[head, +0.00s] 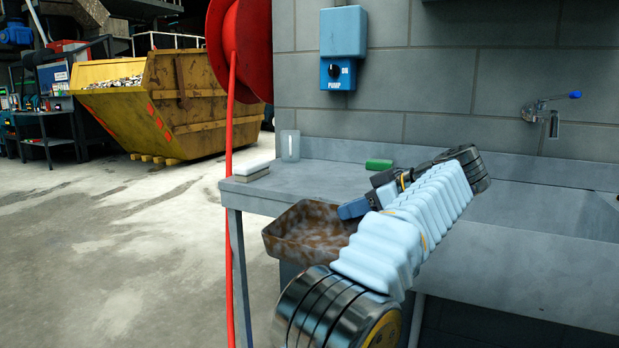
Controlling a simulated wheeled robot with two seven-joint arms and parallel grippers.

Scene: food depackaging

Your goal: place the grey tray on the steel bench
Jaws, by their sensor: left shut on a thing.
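A tray (308,228), brown and dirty inside with greyish patches, hangs at the front edge of the steel bench (325,178), overlapping its front face in the head view. Its right end is partly hidden by my arm. My left gripper (350,210), with blue fingers, is shut on the tray's right rim. The tray looks roughly level; I cannot tell whether it touches the bench. My left arm crosses in front of the bench and hides part of its top. My right gripper is not in view.
On the bench stand a clear tumbler (290,146), a white-topped block (251,171) and a green sponge (379,164). The bench top between them is clear. A sink basin (560,213) with a tap (551,115) is at right. A red hose (230,200) hangs by the left end.

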